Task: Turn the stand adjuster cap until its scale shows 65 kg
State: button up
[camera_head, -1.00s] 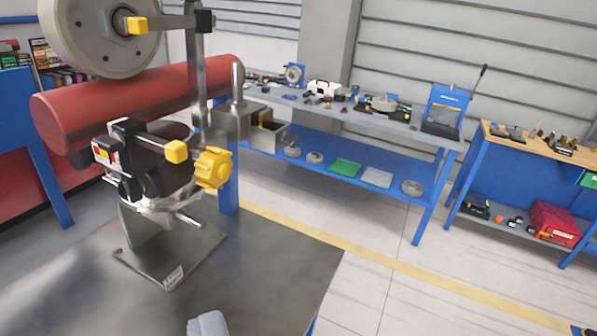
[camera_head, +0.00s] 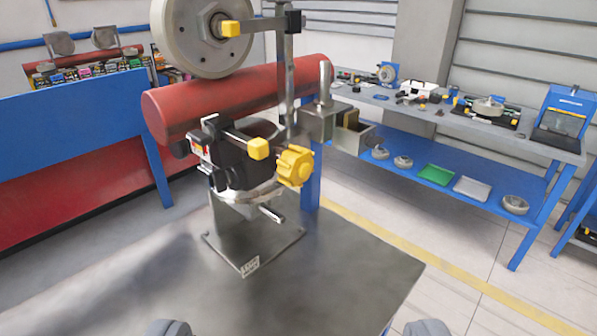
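The stand (camera_head: 236,190) is a metal fixture on a square base plate, upright on a dark grey table top (camera_head: 340,265). A yellow lobed knob (camera_head: 295,166) sits on its right side; I cannot tell for certain whether it is the adjuster cap. No scale reading is legible. My gripper (camera_head: 298,329) shows as two grey fingertips, wide apart at the bottom edge. It is open and empty, nearer the camera than the stand and apart from it.
A red cylinder (camera_head: 240,95) and a large grey wheel (camera_head: 207,35) stand behind and above the knob. A vertical metal post rises beside them. A blue workbench (camera_head: 505,165) with tools is at the right. The table front is clear.

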aim_at(296, 164)
jog(key=z, duration=0.55)
jog(key=k, duration=1.25)
jog(key=u, duration=0.7)
jog(key=i, duration=1)
jog(key=z, duration=0.1)
